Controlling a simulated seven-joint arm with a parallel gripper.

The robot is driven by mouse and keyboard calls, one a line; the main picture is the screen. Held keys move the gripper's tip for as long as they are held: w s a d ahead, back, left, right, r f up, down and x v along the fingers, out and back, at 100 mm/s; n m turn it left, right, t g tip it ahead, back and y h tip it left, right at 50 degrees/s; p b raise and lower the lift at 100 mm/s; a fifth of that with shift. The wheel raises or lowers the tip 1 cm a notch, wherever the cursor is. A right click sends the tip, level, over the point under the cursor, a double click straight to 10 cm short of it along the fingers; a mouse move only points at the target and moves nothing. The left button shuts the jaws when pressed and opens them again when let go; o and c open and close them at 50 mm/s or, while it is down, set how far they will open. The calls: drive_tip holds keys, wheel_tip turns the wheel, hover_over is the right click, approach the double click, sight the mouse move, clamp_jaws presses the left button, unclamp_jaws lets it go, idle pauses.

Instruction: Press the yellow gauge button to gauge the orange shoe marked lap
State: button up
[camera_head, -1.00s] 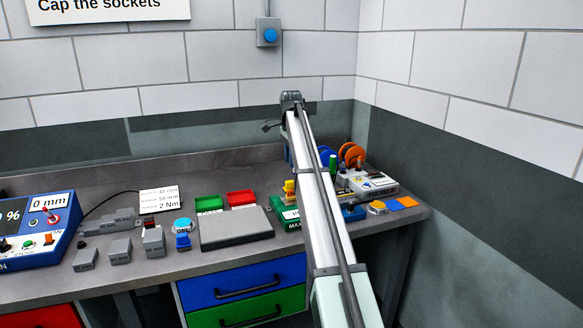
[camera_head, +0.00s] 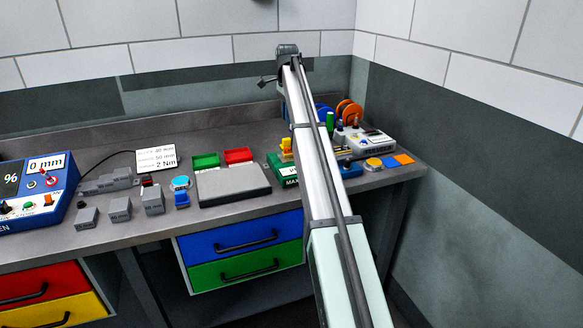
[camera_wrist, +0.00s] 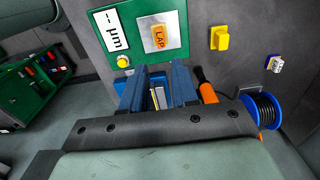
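In the wrist view the orange shoe marked LAP (camera_wrist: 159,38) sits on a green gauge panel (camera_wrist: 179,18) beside a white display (camera_wrist: 110,30) reading "-- µm". A small round yellow button (camera_wrist: 123,61) is at the panel's corner. A larger yellow knob-like piece (camera_wrist: 220,39) stands off the panel on the grey surface. My gripper (camera_wrist: 160,69) has its two blue-grey fingers apart, near the panel's edge below the shoe. A blue item with yellow and white parts shows behind the gap. In the head view my arm hides the gripper.
An orange handle (camera_wrist: 206,92) and a blue reel (camera_wrist: 262,110) lie right of the fingers. In the head view a grey plate (camera_head: 233,184), red bin (camera_head: 238,156) and several grey blocks stand left of my arm.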

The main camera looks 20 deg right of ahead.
clamp_jaws()
idle(1.4)
